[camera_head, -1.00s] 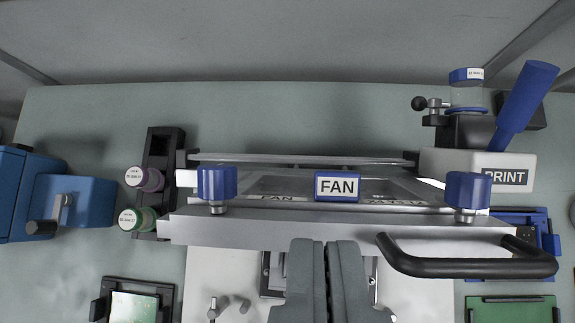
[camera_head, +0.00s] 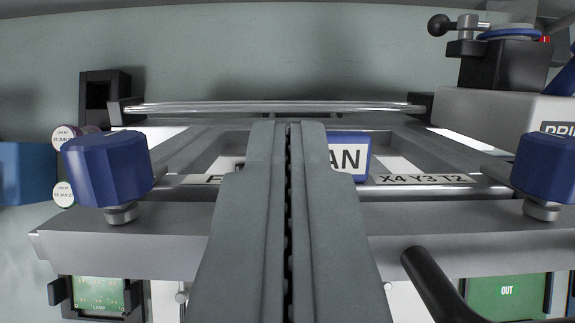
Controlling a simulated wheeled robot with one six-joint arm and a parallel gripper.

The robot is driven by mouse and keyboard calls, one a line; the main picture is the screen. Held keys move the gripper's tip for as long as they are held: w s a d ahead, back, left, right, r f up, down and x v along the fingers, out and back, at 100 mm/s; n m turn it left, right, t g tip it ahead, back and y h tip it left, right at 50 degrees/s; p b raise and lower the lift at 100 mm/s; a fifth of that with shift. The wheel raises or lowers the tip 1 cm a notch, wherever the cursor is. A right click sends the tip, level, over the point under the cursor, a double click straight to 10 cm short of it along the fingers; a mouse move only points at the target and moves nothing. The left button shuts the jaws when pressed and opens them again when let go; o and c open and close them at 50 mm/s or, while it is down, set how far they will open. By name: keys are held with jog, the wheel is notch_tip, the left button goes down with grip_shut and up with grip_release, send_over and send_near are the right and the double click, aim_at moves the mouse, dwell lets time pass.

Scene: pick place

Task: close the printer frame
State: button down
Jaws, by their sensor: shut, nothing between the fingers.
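The printer frame (camera_head: 200,240) is a grey metal frame with a thick front bar, spanning the middle of the view. It appears raised and tilted, its front bar above the white base. Two blue knobs (camera_head: 106,172) and (camera_head: 545,170) stand on its front bar. A blue FAN label block (camera_head: 350,156) sits between them, partly hidden by my fingers. A black handle (camera_head: 436,285) sticks out from the front bar at right. My gripper (camera_head: 288,126) is shut and empty, its fingers over the middle of the frame, left of the handle. I cannot tell whether they touch it.
A white PRINT unit (camera_head: 480,115) stands at the back right. Labelled jars (camera_head: 64,195) and a blue box (camera_head: 27,172) are at left. Trays with green boards lie at front left (camera_head: 97,292) and front right (camera_head: 505,297).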

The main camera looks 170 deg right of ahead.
jog(key=shift+s+d+f, duration=0.15)
jog(key=shift+s+f, duration=0.1)
jog(key=shift+s, duration=0.25)
jog(key=shift+s+d+f, duration=0.15)
jog(key=shift+s+f, duration=0.1)
jog(key=shift+s, duration=0.2)
jog(key=shift+s, duration=0.1)
